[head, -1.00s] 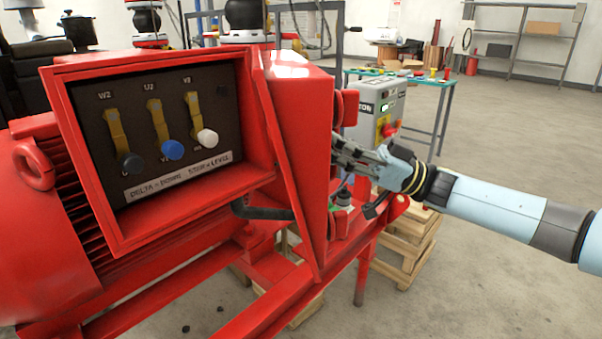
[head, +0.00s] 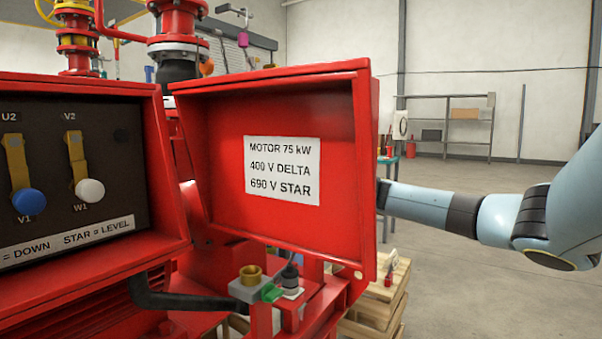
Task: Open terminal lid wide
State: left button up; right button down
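The red terminal lid (head: 345,205) stands open to the right of the terminal box. Its inner face is turned towards me and carries a white motor rating label (head: 282,171). The terminal box (head: 165,150) is at the left, partly cut off by the picture's edge. Inside it are brass links, a blue knob (head: 28,201) and a white knob (head: 90,190). My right arm comes in from the right and ends behind the lid's right edge. The lid hides my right gripper, so I cannot see whether it touches the lid. My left gripper is out of view.
A black cable (head: 185,300) runs below the box. A brass fitting (head: 250,275) sits on the skid under the lid. Wooden pallets (head: 385,300) stand behind at the right. The floor (head: 490,290) at the right is clear, with shelving (head: 450,125) far back.

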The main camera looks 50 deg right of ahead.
jog(key=shift+w+d, duration=0.15)
jog(key=shift+d, duration=0.05)
dwell(0.3)
jog(key=c, duration=1.3)
grip_release()
jog(key=shift+c, duration=0.2)
jog(key=shift+d, duration=0.1)
jog(key=v, duration=0.7)
jog(key=shift+d, duration=0.2)
jog(key=shift+f, duration=0.25)
